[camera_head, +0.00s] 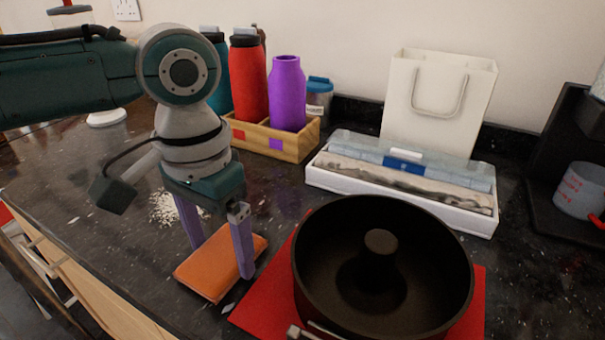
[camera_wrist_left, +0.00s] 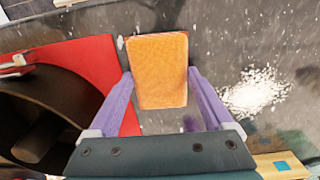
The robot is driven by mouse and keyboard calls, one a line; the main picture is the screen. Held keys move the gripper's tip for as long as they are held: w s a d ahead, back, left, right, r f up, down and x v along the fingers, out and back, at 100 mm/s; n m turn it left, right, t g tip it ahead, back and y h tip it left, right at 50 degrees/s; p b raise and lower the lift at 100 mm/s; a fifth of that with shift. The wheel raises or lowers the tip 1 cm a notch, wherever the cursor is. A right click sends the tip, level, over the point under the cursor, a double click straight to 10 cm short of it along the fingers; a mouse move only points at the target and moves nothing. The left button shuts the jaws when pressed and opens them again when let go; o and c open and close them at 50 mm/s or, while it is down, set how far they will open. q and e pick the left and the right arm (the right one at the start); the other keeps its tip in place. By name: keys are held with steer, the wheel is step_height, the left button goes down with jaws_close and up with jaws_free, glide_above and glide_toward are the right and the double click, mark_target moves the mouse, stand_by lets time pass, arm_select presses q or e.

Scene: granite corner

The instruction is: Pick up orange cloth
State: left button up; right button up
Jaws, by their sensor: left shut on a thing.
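The orange cloth (camera_head: 212,275) is a flat folded rectangle at the counter's front, left of the red mat. My left gripper (camera_head: 222,262) points down at it, with one purple finger on each side. In the left wrist view the cloth (camera_wrist_left: 160,85) lies between the two fingertips of the left gripper (camera_wrist_left: 160,73), which are shut on its sides. Whether the cloth is clear of the counter cannot be told. My right gripper is not in view.
A dark round pan (camera_head: 440,270) stands on the red mat (camera_head: 260,318), close right of the gripper. White crumbs (camera_head: 160,208) lie to the left. Behind are a wooden bottle crate (camera_head: 300,148), a white box (camera_head: 400,196) and a white paper bag (camera_head: 435,125).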

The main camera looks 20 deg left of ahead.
mark_target(221, 253)
arm_select(q)
steer(key=c, duration=0.5)
step_height(221, 253, up, 20)
steer(key=p, duration=0.3)
